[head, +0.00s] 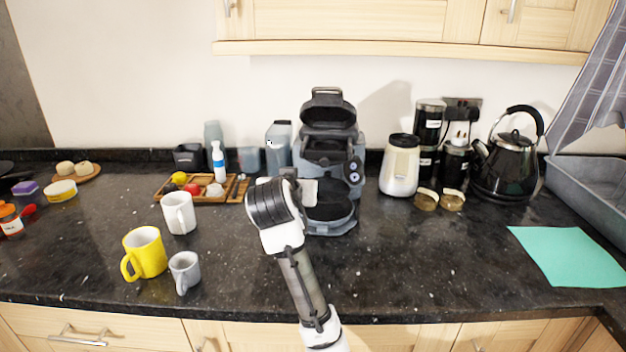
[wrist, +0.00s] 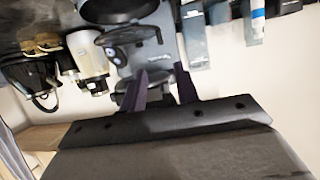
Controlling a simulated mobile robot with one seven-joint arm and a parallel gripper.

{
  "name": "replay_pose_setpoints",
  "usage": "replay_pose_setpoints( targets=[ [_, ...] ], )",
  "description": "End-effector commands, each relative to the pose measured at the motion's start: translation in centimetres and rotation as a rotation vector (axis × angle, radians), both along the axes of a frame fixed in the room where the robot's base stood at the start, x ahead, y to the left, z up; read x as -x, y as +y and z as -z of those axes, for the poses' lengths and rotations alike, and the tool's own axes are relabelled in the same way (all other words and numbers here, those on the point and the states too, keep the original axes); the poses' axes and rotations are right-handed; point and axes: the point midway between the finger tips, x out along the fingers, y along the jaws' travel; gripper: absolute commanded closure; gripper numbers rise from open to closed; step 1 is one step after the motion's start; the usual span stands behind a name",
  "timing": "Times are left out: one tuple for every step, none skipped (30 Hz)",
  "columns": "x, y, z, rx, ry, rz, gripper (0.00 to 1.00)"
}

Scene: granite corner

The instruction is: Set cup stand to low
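The grey and black coffee machine (head: 355,150) stands against the back of the counter with its lid raised. Its low cup stand (head: 330,226) is a dark rounded platform at the front base, partly hidden by my arm. In the wrist view, which is upside down, the machine (wrist: 168,38) shows beyond the fingers, with its round dial part (wrist: 125,52) and a dark rounded part at the top edge. My gripper (wrist: 161,72) is open, its two dark fingers apart with nothing held between them. In the head view my wrist hides the fingers, in front of the machine's left side.
A white mug (head: 180,213), yellow mug (head: 146,252) and grey cup (head: 185,268) stand left. A wooden tray (head: 212,198) holds fruit. A cream grinder (head: 400,165) and black kettle (head: 507,160) are right.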

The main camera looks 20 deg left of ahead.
Motion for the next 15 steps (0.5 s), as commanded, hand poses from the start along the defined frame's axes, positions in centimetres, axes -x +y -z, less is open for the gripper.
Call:
replay_pose_setpoints(
  targets=[
    [-0.4, 0.0, 0.1, 0.001, 0.003, 0.002, 0.69],
    [-0.7, 0.1, 0.2, 0.002, 0.004, 0.002, 0.69],
    [-1.2, 0.2, 0.4, 0.002, 0.004, 0.001, 0.69],
    [-1.6, 0.2, 0.6, 0.002, 0.004, 0.001, 0.69],
    [-2.1, 0.3, 0.8, 0.003, 0.005, 0.002, 0.69],
    [-2.8, 0.5, 1.1, 0.003, 0.005, 0.001, 0.69],
    [-3.4, 0.6, 1.3, 0.002, 0.004, 0.001, 0.69],
    [-3.9, 0.7, 1.5, 0.003, 0.005, 0.001, 0.69],
    [-4.8, 0.9, 1.9, 0.003, 0.005, 0.001, 0.69],
    [-5.4, 1.0, 2.1, 0.002, 0.004, 0.001, 0.69],
    [-6.0, 1.1, 2.3, 0.003, 0.003, 0.001, 0.69],
    [-6.8, 1.3, 2.6, 0.003, 0.003, 0.001, 0.69],
    [-7.3, 1.4, 2.9, 0.003, 0.003, 0.001, 0.69],
    [-7.9, 1.5, 3.1, 0.003, 0.003, 0.0, 0.69],
    [-8.6, 1.7, 3.4, 0.002, 0.002, -0.001, 0.69]
  ],
)
